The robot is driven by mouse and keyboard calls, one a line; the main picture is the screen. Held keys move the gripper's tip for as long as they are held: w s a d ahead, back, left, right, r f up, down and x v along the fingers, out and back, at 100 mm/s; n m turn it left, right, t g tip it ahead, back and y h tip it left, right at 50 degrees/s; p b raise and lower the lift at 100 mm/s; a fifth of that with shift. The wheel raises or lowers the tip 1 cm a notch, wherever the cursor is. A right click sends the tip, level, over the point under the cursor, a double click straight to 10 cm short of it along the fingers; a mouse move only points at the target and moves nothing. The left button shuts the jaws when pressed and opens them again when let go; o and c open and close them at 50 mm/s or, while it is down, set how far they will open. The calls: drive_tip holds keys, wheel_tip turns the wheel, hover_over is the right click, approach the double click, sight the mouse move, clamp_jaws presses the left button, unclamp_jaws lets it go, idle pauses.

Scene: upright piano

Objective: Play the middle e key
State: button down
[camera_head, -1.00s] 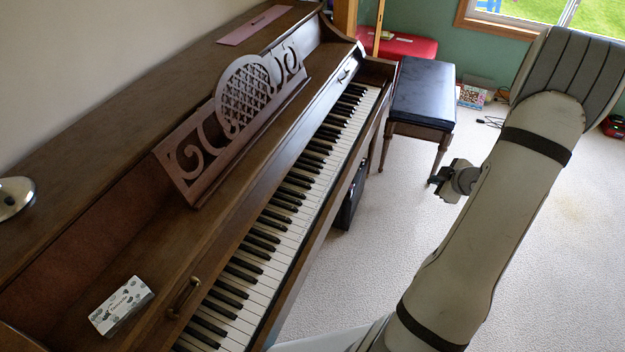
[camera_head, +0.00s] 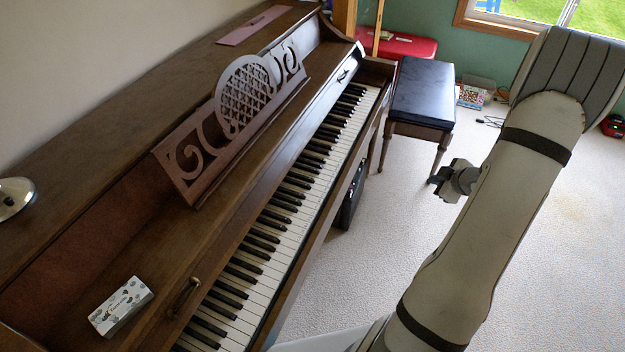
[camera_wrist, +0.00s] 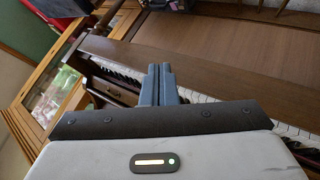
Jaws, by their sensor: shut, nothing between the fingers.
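The piano keyboard (camera_head: 292,210) runs diagonally along the brown upright piano (camera_head: 130,215) in the head view. I cannot tell the middle E key apart from its neighbours at this size. In the wrist view, my gripper (camera_wrist: 161,70) has its two blue-grey fingers together, with nothing between them. The fingers stand in front of part of the keyboard (camera_wrist: 118,69) and hide some keys. I cannot tell whether they touch any key.
A carved music stand (camera_head: 235,110) rises above the keys. A small patterned box (camera_head: 121,305) lies on the piano at the lower left. A black-topped bench (camera_head: 424,92) stands beyond the keyboard's far end.

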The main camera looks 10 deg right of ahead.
idle(0.8)
drive_tip(key=s+a+r+m+g+h+p, duration=0.1)
drive_tip(key=a+r+m+h+p, duration=0.35)
drive_tip(key=r, duration=1.05)
drive_tip(key=a+r+m+g+h+p, duration=0.1)
drive_tip(key=a+r+p, duration=0.6)
drive_tip(key=r, duration=0.8)
drive_tip(key=s+a+r+m+g+y+p, duration=0.1)
drive_tip(key=s+a+r+p, duration=0.3)
drive_tip(key=s+a, duration=0.5)
drive_tip(key=s+a+r+m+g+y+p, duration=0.2)
drive_tip(key=s+a+r+m+y+p, duration=0.1)
drive_tip(key=s+a+r, duration=0.6)
drive_tip(key=a+y+p, duration=0.1)
drive_tip(key=a, duration=0.1)
drive_tip(key=shift+s+a+r+p, duration=0.15)
drive_tip(key=shift+s+a+p, duration=0.2)
drive_tip(key=shift+s+a, duration=0.05)
